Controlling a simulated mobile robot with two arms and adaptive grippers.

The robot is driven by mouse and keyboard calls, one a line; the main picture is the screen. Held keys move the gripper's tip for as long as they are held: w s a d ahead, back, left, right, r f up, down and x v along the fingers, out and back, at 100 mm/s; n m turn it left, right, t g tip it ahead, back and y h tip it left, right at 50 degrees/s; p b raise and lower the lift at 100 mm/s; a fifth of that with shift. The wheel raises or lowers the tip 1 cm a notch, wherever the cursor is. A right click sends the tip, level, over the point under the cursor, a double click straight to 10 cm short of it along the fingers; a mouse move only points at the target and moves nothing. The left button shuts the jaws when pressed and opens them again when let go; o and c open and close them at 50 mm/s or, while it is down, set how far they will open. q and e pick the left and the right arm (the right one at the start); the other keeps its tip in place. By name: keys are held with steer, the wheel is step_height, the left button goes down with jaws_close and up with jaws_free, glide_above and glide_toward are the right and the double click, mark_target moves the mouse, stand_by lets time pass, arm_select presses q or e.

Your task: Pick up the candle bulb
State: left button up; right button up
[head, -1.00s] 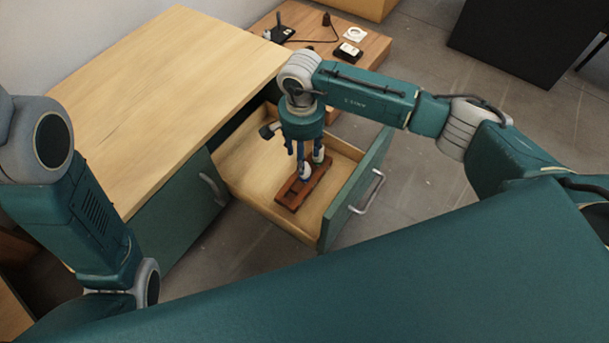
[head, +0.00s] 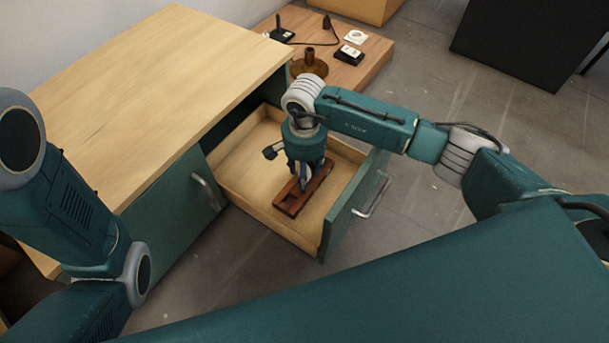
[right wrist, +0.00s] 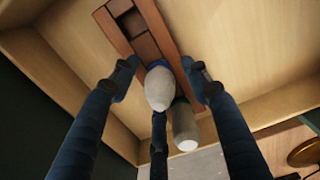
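Two pale bulbs stand in a reddish-brown wooden rack (head: 290,206) in the open drawer. In the right wrist view, an egg-shaped bulb with a blue collar (right wrist: 160,90) is between my right gripper's fingers. A longer grey bulb with a white tip (right wrist: 184,126) stands beside it, nearer the right finger. I cannot tell for certain which is the candle bulb. My right gripper (head: 306,184) points down over the rack, its fingers (right wrist: 160,76) open with gaps to the blue-collared bulb. In the head view the gripper mostly hides the bulbs. My left gripper is out of view.
The drawer (head: 240,183) has light wooden walls and a green front with a metal handle. A wooden cabinet top (head: 150,90) lies left. A low table (head: 375,58) behind holds a brass lamp base (head: 309,66), a plug and small parts.

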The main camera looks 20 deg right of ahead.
steer(key=c, duration=0.9)
